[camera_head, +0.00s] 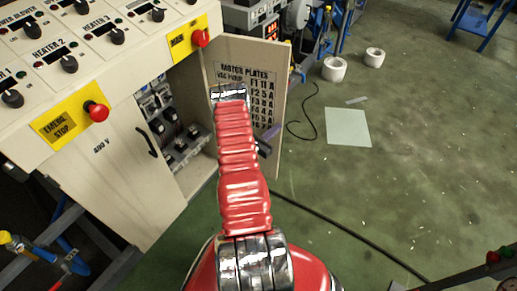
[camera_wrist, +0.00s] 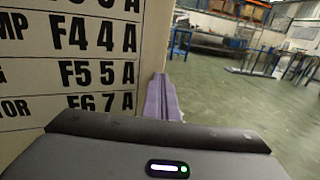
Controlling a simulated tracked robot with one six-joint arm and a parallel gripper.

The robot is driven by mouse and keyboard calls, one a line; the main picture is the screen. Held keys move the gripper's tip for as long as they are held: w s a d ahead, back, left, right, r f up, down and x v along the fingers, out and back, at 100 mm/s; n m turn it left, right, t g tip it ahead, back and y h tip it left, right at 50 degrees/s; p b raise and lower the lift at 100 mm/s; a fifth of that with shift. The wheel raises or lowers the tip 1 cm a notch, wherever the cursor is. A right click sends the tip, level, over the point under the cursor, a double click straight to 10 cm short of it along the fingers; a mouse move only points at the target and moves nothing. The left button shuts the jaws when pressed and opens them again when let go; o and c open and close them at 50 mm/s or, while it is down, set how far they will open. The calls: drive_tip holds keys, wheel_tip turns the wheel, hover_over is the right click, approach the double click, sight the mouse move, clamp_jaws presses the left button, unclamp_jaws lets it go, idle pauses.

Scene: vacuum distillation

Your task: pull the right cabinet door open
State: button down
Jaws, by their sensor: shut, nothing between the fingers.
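In the wrist view, the door (camera_wrist: 70,60) fills the left side with large black lettering. My gripper (camera_head: 273,132) is at the lower right part of the door's inner face, near its free edge. Its purple fingers also show in the wrist view (camera_wrist: 161,95), shut and empty, close beside the door edge. I cannot tell whether they touch the door. The right door's handle is not visible.
The left cabinet door (camera_head: 105,175) is shut, with a black handle (camera_head: 146,140). Electrical parts (camera_head: 180,140) show inside the open cabinet. A black cable (camera_head: 345,230) crosses the green floor. White rolls (camera_head: 335,69) and a pale sheet (camera_head: 347,127) lie right of the door; floor beyond is mostly clear.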

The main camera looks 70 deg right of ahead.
drive_tip(key=shift+a, duration=0.15)
drive_tip(key=s+a, duration=0.1)
drive_tip(key=a, duration=1.2)
drive_tip(key=shift+s+a, duration=0.3)
drive_tip(key=shift+a, duration=0.05)
